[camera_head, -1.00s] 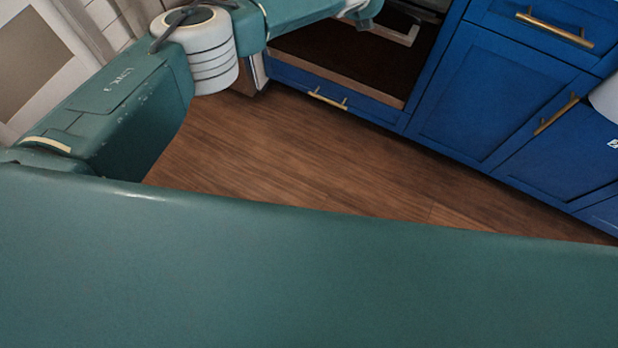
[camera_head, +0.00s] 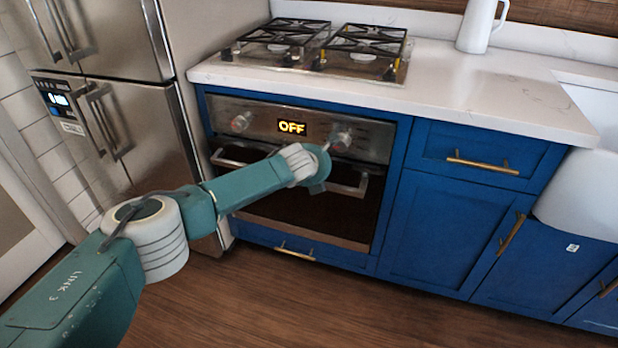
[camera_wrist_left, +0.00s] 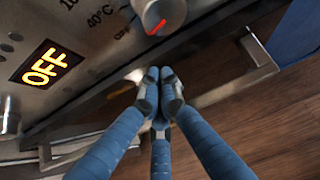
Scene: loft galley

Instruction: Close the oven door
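The oven door (camera_head: 310,217) has a dark pane in a steel frame and stands upright in the blue cabinet front. It looks shut or nearly shut; a small gap at its top cannot be ruled out. Its steel bar handle (camera_head: 347,188) runs across the top and also shows in the left wrist view (camera_wrist_left: 238,87). My left arm reaches to the door's upper middle; its wrist hides the gripper in the head view. In the wrist view my left gripper (camera_wrist_left: 160,78) has its fingertips together, by the handle just below the control panel, with nothing visibly held. My right gripper is not in view.
The control panel (camera_head: 262,123) has knobs and a lit OFF display. A drawer (camera_head: 300,250) lies below the door. A steel fridge (camera_head: 130,130) stands left, blue cabinets (camera_head: 450,225) right. The counter (camera_head: 450,90) carries a gas hob (camera_head: 350,65). The wooden floor (camera_head: 330,310) in front is clear.

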